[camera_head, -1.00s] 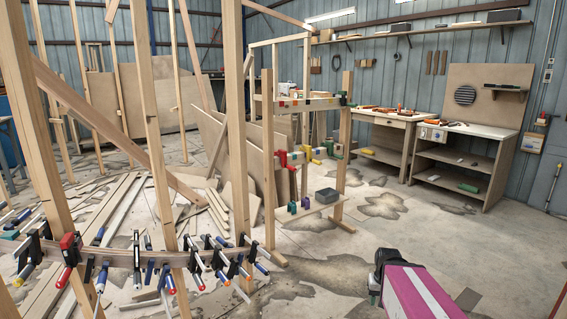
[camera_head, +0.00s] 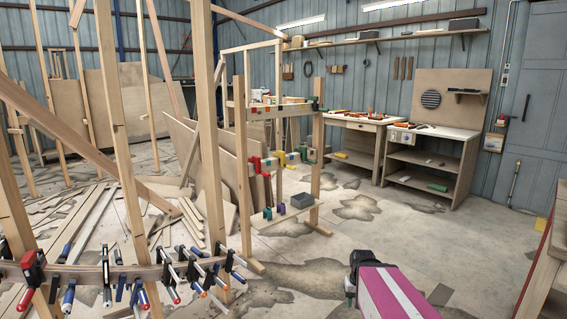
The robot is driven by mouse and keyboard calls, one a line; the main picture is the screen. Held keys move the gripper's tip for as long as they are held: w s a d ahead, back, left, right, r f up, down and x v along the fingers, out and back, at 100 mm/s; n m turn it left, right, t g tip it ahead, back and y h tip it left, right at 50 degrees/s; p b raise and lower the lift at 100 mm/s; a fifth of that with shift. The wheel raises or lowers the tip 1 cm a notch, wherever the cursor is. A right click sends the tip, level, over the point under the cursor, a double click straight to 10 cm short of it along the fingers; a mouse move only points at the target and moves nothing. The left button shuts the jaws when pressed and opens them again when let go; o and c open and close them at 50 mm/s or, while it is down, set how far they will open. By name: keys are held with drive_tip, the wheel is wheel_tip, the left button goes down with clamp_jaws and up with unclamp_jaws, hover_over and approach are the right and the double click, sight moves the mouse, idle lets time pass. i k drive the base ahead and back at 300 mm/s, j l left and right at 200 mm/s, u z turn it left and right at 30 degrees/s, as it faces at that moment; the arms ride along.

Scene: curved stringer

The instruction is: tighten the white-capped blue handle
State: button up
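A curved wooden stringer (camera_head: 85,271) runs along the lower left, held by a row of clamps with blue, red, dark and orange-tipped handles. Several handles there are blue with pale or white parts, such as a blue handle (camera_head: 68,299) below the stringer. They are too small to tell surely which one is the white-capped blue handle. My arm shows at the bottom centre right as a magenta link with a white stripe, with a dark end. The fingers of my gripper cannot be made out, and it is well right of the clamps, apart from them.
Upright wooden posts (camera_head: 128,150) stand among the clamps. A wooden rack (camera_head: 318,150) holds more coloured clamps. Workbenches (camera_head: 433,165) stand along the back wall, and another bench edge (camera_head: 545,255) is at the right. The stained floor between is open.

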sight(67, 304)
drive_tip(key=u, duration=2.4)
drive_tip(key=i+l+u, duration=0.15)
drive_tip(key=i+l, duration=0.15)
drive_tip(key=i+l+u, duration=0.15)
drive_tip(key=l, duration=0.3)
drive_tip(key=i, duration=0.1)
